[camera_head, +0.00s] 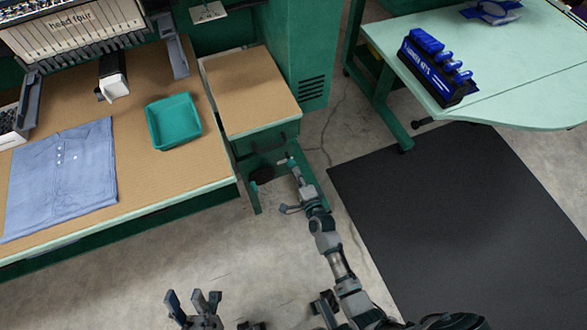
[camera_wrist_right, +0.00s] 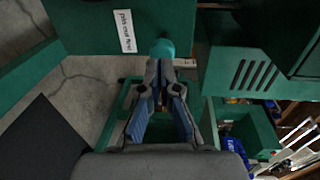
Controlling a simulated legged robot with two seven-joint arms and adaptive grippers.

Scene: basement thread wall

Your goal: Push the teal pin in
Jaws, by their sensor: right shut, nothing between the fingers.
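The teal pin (camera_wrist_right: 163,48) shows its rounded end just beyond the fingertips of my right gripper (camera_wrist_right: 162,72) in the right wrist view, beside a white label on a green panel. The fingers are shut with nothing between them, and their tips overlap the pin in the picture; I cannot tell if they touch it. In the head view, my right gripper (camera_head: 294,172) is low in front of the green drawer cabinet (camera_head: 264,144), and a small teal end (camera_head: 283,160) shows at its tip. My left gripper (camera_head: 193,300) is open and empty at the bottom.
A wooden worktop (camera_head: 140,185) holds a folded blue shirt (camera_head: 62,178) and an empty teal tray (camera_head: 173,121). A pale green table (camera_head: 510,75) with a dark blue caddy (camera_head: 437,68) stands at right. A black mat (camera_head: 460,220) lies on the floor.

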